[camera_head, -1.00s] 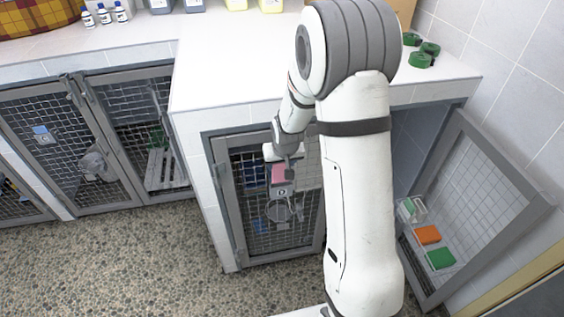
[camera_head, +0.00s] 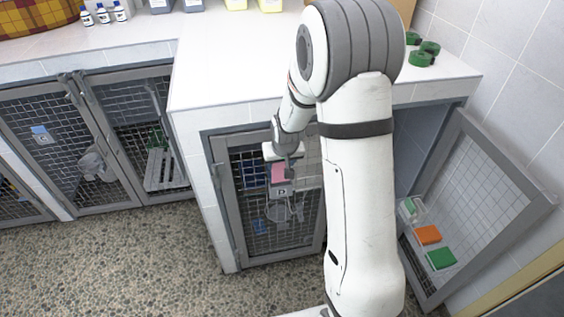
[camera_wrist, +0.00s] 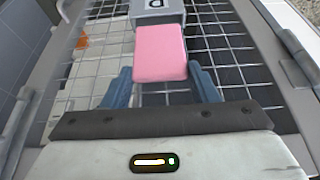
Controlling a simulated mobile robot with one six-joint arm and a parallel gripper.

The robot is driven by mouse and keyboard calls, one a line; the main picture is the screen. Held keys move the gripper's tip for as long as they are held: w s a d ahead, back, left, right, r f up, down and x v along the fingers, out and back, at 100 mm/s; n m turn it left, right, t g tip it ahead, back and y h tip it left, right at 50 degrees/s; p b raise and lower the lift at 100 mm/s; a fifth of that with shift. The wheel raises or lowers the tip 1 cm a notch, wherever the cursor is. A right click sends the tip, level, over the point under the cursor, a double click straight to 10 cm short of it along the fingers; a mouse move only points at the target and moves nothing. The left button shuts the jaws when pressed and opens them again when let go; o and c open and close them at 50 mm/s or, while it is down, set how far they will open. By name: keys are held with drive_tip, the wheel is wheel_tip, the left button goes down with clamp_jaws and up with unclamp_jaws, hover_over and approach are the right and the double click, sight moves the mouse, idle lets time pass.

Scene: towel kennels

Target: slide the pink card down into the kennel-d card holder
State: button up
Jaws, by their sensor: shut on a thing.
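The pink card (camera_head: 279,173) is upright in front of the mesh door of kennel D, just above the grey card holder marked D (camera_head: 280,190). In the wrist view the pink card (camera_wrist: 159,53) stands between the two blue fingers of my gripper (camera_wrist: 163,88), and its far edge meets the holder (camera_wrist: 158,9) with the letter D. My gripper (camera_head: 284,160) is shut on the card. Whether the card's lower edge is inside the holder's slot I cannot tell. The wrist and fingers partly hide the card in the head view.
A bowl (camera_head: 279,212) hangs on the door below the holder. The white counter (camera_head: 230,70) overhangs the kennel.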

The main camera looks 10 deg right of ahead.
sight(281, 174)
drive_tip(key=shift+f+b, duration=2.3)
drive_tip(key=shift+f, duration=0.4)
drive_tip(key=o, duration=1.3)
drive_tip(key=shift+p+v, duration=0.35)
drive_tip(key=shift+v, duration=3.55)
